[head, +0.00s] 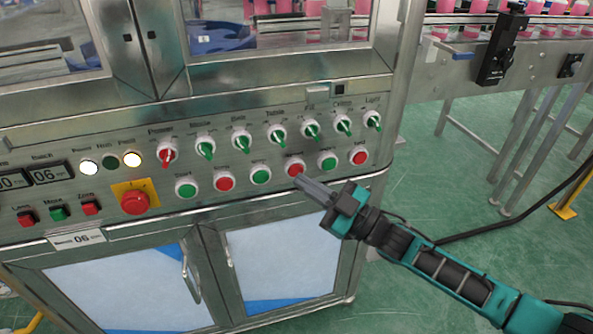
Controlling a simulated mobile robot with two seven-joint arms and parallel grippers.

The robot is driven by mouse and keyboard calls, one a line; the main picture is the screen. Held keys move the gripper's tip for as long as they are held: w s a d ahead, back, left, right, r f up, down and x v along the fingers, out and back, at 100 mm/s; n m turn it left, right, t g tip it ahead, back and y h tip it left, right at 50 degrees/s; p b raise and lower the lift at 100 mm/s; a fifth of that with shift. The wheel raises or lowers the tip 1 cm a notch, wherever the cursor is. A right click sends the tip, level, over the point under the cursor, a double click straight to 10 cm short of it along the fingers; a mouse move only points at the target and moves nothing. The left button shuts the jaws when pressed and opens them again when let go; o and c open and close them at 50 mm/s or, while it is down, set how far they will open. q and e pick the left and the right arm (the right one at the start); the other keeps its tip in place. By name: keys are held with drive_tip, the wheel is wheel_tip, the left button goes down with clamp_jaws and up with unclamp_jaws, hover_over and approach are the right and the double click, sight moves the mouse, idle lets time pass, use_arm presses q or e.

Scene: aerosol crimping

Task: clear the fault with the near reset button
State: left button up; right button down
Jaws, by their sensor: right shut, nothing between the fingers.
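The steel control panel (140,173) of the crimping machine carries a lower row of round green and red push buttons. My right gripper (300,181) comes in from the lower right, its fingers shut and empty. Its tips are just below the fourth button from the left, a red one (294,166). I cannot tell whether they touch it. The green button (261,176) is left of the tips and another green button (327,161) is to the right. The small labels are too blurred to tell which is the reset. My left gripper is not in view.
A red emergency stop (135,203) on a yellow plate sits lower left. Several selector knobs run above the buttons. Two of three indicator lamps look lit, including the right one (132,159). Cabinet doors with handles are below. A conveyor (480,55) stands at the upper right.

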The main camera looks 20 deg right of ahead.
drive_tip(key=shift+w, duration=0.1)
drive_tip(key=shift+w, duration=0.35)
drive_tip(key=shift+w+b, duration=0.3)
drive_tip(key=shift+w, duration=0.05)
idle(0.5)
idle(0.4)
drive_tip(key=shift+s+p, duration=0.55)
drive_tip(key=shift+s, duration=0.25)
